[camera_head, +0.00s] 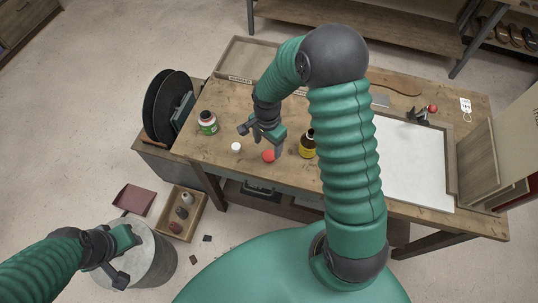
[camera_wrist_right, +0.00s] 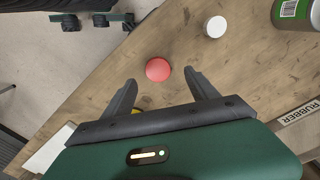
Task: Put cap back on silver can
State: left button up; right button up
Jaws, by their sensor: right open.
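A silver can with a green label (camera_head: 207,122) stands on the workbench at left; part of it shows at the top right of the right wrist view (camera_wrist_right: 297,12). A small white cap (camera_head: 236,147) lies to its right, also in the wrist view (camera_wrist_right: 215,27). A red cap (camera_head: 268,156) lies near the bench's front edge, also in the wrist view (camera_wrist_right: 158,69). My right gripper (camera_head: 260,141) is open and empty above the bench, its fingers (camera_wrist_right: 160,79) pointing towards the red cap. My left gripper (camera_head: 128,258) looks open and empty, over a grey drum, away from the bench.
A yellow-labelled dark bottle (camera_head: 308,144) stands right of the red cap, partly behind my arm. A white board (camera_head: 412,165) covers the bench's right part. Black reels (camera_head: 167,106) stand at left. A wooden box (camera_head: 184,212) and the grey drum (camera_head: 148,262) are on the floor.

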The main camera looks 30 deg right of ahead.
aim_at(269, 155)
jog(key=shift+a, duration=0.1)
jog(key=shift+s+f, duration=0.1)
jog(key=shift+f, duration=0.2)
jog(key=f, duration=0.4)
jog(key=shift+d, duration=0.3)
jog(key=shift+f, duration=0.35)
jog(key=shift+s+r, duration=0.1)
jog(key=shift+c, duration=0.3)
jog(key=c, duration=1.3)
